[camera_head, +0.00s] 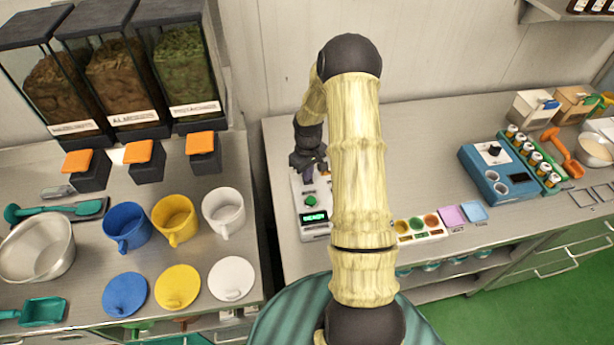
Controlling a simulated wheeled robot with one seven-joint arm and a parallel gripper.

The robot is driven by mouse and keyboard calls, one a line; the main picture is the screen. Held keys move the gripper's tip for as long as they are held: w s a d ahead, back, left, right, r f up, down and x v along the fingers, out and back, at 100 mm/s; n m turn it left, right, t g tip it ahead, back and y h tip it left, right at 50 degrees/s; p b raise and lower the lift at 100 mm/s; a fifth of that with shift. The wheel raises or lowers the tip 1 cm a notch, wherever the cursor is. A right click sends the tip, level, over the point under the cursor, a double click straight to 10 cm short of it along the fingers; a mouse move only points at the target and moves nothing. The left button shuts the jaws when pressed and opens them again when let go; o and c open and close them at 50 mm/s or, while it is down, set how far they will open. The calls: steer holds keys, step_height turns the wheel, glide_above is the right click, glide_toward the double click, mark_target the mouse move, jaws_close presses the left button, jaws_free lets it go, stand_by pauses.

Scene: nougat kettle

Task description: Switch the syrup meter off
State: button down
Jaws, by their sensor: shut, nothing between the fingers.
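A white device (317,228) with a green button (310,199) and a lit green display (314,216) stands on the right counter; I take it to be the syrup meter. The small text on the display is hard to read. My gripper (308,170) is shut and empty, pointing down over the back end of this device. A small purple part shows at the fingertips; I cannot tell whether it belongs to the device or whether the fingers touch it. My arm hides the device's right side.
A blue unit (498,171) with a black knob stands further right, beside a green rack (530,160) of small jars. A tray of coloured cups (417,224) and pink and blue squares lie nearer. Mugs (174,219) and dispensers (124,70) stand left, across a gap.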

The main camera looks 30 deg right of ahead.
steer(key=shift+f, duration=0.2)
steer(key=shift+s, duration=0.1)
steer(key=shift+r+p, duration=0.35)
steer(key=shift+r, duration=0.2)
steer(key=shift+r+p, duration=2)
steer(key=shift+r, duration=1)
steer(key=s+a+r+m+t+b, duration=0.1)
steer(key=s+a+r+b, duration=0.2)
steer(key=s+a+r, duration=0.2)
steer(key=s+a+r+m+t+b, duration=0.1)
steer(key=s+a+r+b, duration=0.2)
steer(key=s+a+r, duration=0.3)
steer(key=s+a, duration=0.4)
steer(key=s, duration=0.3)
steer(key=shift+s+a+r+m+t+b, duration=0.15)
steer(key=shift+s+r+m+t+b, duration=0.15)
steer(key=shift+s+m+b, duration=0.1)
